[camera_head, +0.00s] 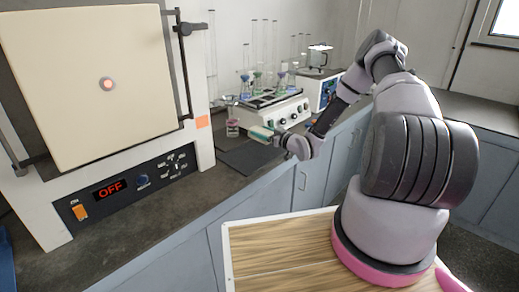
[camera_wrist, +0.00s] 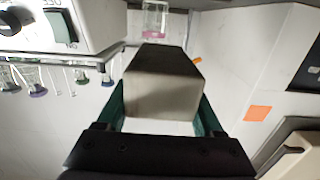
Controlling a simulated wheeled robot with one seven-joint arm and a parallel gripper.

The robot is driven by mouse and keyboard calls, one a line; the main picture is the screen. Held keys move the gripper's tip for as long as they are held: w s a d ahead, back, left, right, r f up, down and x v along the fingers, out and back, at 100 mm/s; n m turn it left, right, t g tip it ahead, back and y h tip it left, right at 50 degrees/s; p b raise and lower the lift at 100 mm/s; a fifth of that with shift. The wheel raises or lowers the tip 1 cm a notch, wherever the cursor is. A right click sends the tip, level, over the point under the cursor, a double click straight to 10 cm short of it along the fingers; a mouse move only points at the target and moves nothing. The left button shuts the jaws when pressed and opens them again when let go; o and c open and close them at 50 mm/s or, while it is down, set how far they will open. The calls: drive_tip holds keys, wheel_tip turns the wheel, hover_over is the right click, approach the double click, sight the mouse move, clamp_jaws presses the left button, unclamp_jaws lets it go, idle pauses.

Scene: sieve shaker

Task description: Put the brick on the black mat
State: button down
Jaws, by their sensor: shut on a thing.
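The brick (camera_wrist: 163,92) is a plain grey-beige block with a darker upper face, seen close up in the wrist view. My gripper (camera_wrist: 163,105) is shut on it, with a green finger along each side. In the head view my gripper (camera_head: 262,134) is over the counter, just above the black mat (camera_head: 238,158). The mat is a flat dark rectangle on the dark counter, partly hidden by the gripper. The brick is too small to make out clearly in the head view.
A beaker with pink liquid (camera_head: 232,122) stands just behind the mat. The white shaker (camera_head: 278,112) with several flasks is behind my gripper. A large furnace (camera_head: 105,115), its display reading OFF, stands at left. The counter front (camera_head: 185,200) is clear.

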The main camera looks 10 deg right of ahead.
sight(262, 153)
drive_tip(key=shift+f, duration=3.45)
drive_tip(key=shift+s+f, duration=0.1)
drive_tip(key=shift+f, duration=0.1)
unclamp_jaws()
drive_tip(key=shift+r, duration=0.1)
